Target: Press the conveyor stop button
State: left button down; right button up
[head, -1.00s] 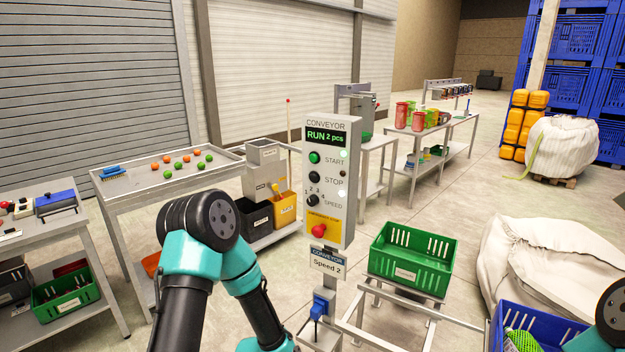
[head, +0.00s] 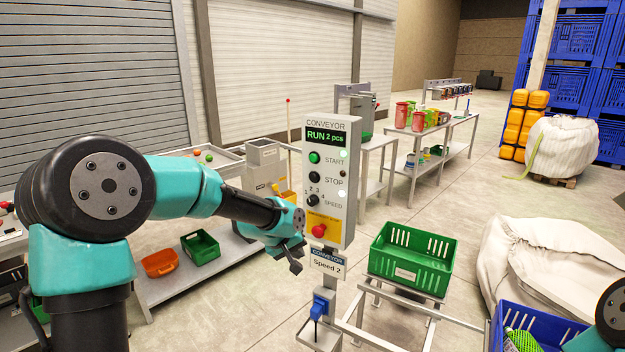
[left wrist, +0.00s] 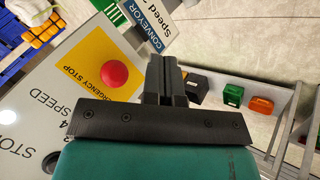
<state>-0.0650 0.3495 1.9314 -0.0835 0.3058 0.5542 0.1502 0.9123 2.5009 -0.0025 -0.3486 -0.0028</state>
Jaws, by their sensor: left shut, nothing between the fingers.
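The conveyor control panel (head: 332,150) stands upright on a post, its display reading RUN 2 pcs. The black button labelled STOP (head: 314,177) sits below the green START button (head: 314,158). Lower down are the speed knob (head: 312,200) and a red emergency stop button (head: 319,231) on a yellow plate. My left gripper (head: 296,264) is shut and empty, beside the panel's lower left edge and below STOP. In the left wrist view its closed fingers (left wrist: 167,72) are near the red button (left wrist: 114,73); the STOP button itself is out of that view. My right gripper is not in view.
A green crate (head: 411,258) stands on a frame right of the panel. A "Speed 2" sign (head: 327,264) and a blue device (head: 320,305) are on the post below. A blue crate (head: 535,325) and a white sack (head: 540,262) are at right.

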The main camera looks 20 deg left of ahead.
aim_at(313, 177)
pick_arm(q)
notch_tip(313, 177, up, 17)
jog(key=a+n+t, duration=0.1)
jog(key=a, duration=0.1)
jog(key=shift+a+t, duration=0.15)
jog(key=shift+t, duration=0.25)
jog(key=shift+f, duration=0.1)
jog(key=shift+w+d, duration=0.3)
jog(key=shift+w, duration=1.1)
jog(key=shift+w+d, duration=0.35)
jog(key=shift+w, duration=1.1)
jog(key=shift+w+d, duration=0.3)
jog(key=shift+w, duration=1.1)
jog(key=shift+w, duration=0.1)
jog(key=shift+w+d, duration=0.1)
jog(key=shift+w, duration=0.2)
jog(key=shift+w+d, duration=0.1)
jog(key=shift+w, duration=0.35)
jog(key=shift+s, duration=0.1)
jog(key=shift+s+a, duration=0.2)
jog(key=shift+s, duration=0.6)
